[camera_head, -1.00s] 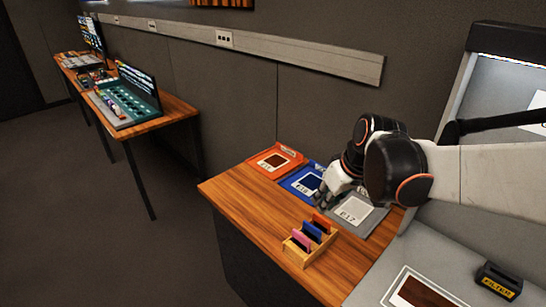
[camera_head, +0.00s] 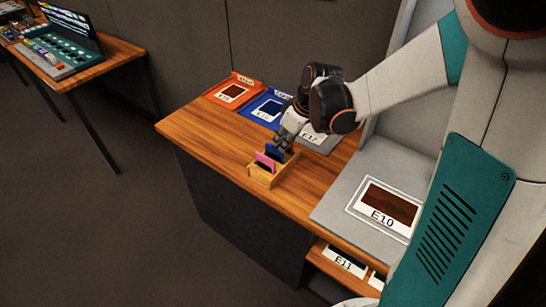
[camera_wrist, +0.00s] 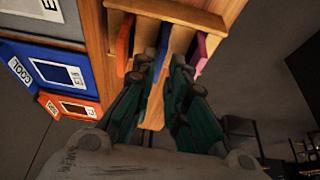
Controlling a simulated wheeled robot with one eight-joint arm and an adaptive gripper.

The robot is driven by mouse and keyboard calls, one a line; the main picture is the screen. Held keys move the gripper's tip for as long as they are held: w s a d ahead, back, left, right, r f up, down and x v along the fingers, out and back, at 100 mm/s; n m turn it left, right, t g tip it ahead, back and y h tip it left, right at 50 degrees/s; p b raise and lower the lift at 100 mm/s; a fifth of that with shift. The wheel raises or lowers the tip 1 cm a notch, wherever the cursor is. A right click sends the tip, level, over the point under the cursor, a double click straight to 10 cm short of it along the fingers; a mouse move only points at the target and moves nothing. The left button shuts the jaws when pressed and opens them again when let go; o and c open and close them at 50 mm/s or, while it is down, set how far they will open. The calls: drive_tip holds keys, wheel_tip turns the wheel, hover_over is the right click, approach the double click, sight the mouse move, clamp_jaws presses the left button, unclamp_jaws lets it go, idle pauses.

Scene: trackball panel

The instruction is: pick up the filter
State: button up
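A small wooden rack (camera_head: 262,178) on the wooden table holds upright coloured filters. A pink filter (camera_head: 264,160) and a blue filter (camera_head: 275,151) show in the head view; the orange one is hidden there. The wrist view shows the orange filter (camera_wrist: 124,42), the blue filter (camera_wrist: 163,44) and the pink filter (camera_wrist: 198,54) side by side. My gripper (camera_head: 280,143) is at the rack's far side. In the wrist view my gripper (camera_wrist: 162,64) is open, its fingertips close to the blue filter's two sides. I cannot tell if they touch it.
Behind the rack lie an orange tray (camera_head: 214,94), a blue tray (camera_head: 248,110) and a grey tray (camera_head: 326,148) with labelled cards. A grey panel (camera_head: 335,213) with a card marked E10 is to the right. Another table (camera_head: 115,58) stands at far left.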

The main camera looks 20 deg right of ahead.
sight(275, 149)
drive_tip(key=shift+w+b+x, duration=0.15)
drive_tip(key=shift+b+x, duration=0.55)
drive_tip(key=shift+x, duration=1)
drive_tip(key=shift+w+b+x, duration=0.1)
drive_tip(key=shift+b+x, duration=0.6)
drive_tip(key=shift+x, duration=1)
drive_tip(key=shift+a+r, duration=0.15)
drive_tip(key=shift+r, duration=0.05)
drive_tip(key=shift+c, duration=0.5)
clamp_jaws()
drive_tip(key=shift+r, duration=0.15)
